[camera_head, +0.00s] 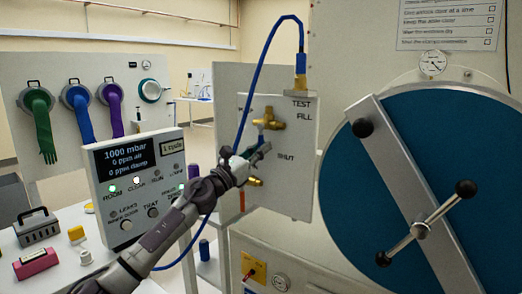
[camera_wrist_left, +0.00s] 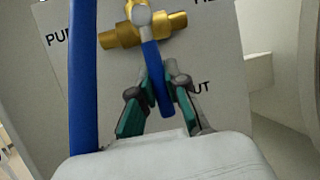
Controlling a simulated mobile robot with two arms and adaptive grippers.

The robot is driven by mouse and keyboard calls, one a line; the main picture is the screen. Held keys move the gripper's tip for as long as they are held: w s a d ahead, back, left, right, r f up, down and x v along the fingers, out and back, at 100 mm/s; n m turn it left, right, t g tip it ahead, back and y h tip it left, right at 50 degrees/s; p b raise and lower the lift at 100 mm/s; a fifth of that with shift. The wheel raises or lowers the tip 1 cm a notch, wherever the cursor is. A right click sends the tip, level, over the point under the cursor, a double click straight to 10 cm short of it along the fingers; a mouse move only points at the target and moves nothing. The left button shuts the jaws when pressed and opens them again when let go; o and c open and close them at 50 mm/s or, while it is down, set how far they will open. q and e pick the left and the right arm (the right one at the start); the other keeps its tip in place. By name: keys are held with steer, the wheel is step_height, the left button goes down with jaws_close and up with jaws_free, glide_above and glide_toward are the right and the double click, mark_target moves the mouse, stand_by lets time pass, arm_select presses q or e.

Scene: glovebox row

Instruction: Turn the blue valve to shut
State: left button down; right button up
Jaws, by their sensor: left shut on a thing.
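The valve has a brass body (camera_head: 270,122) on a white panel, and its body also shows in the left wrist view (camera_wrist_left: 118,37). Its blue lever (camera_wrist_left: 154,62) hangs down from the pale hub, tilted slightly to the right at its lower end. My left gripper (camera_head: 262,148) is at the lever below the brass body. In the left wrist view my left gripper (camera_wrist_left: 167,82) has its green-padded fingers shut on the lever, one on each side. The SHUT label (camera_head: 285,156) is just right of the fingers, partly covered in the wrist view. My right gripper is out of view.
A blue hose (camera_head: 247,88) loops from the brass fitting (camera_head: 300,70) down past the valve. A display box (camera_head: 140,178) stands at left, reading 1000 mbar. A large blue round door (camera_head: 440,140) with a crossbar fills the right. Small items lie on the bench.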

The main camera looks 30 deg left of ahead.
arm_select(q)
steer(key=shift+f, duration=0.1)
steer(key=c, duration=1.2)
jaws_free()
steer(key=shift+o, duration=0.2)
steer(key=v, duration=1.2)
